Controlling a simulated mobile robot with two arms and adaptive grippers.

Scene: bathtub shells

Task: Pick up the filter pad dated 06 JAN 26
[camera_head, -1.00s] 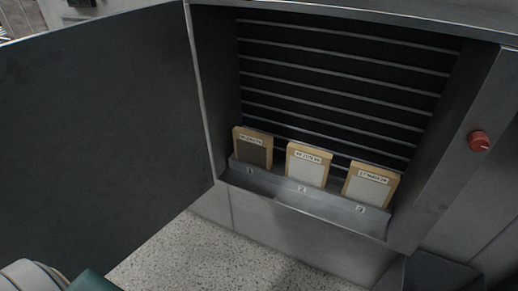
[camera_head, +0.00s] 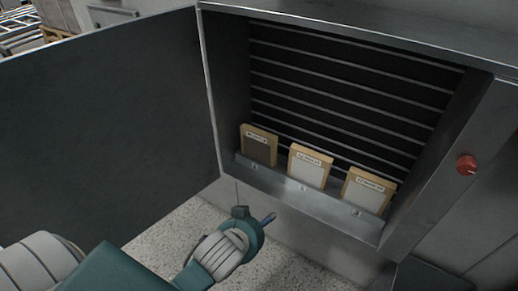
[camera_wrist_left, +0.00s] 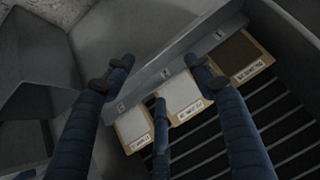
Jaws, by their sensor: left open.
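Three tan-framed filter pads stand in a row in a metal holder inside the open cabinet. The left pad (camera_head: 259,148) has a dark face; the middle pad (camera_head: 309,169) and right pad (camera_head: 367,191) have pale faces. Each has a date label along its top, too small and blurred to read surely. My left gripper (camera_head: 255,215) is below and in front of the holder, empty. In the left wrist view my left gripper (camera_wrist_left: 160,85) is open, its fingers spread around the middle pad (camera_wrist_left: 184,90), apparently short of it. The dark pad (camera_wrist_left: 240,57) shows beyond one finger. My right gripper is out of view.
The holder's front lip (camera_head: 300,191) carries number tags below the pads. The cabinet door (camera_head: 100,125) stands wide open at the left. A red knob (camera_head: 467,164) sits on the right frame. Dark slats (camera_head: 345,95) line the back. Speckled floor lies below.

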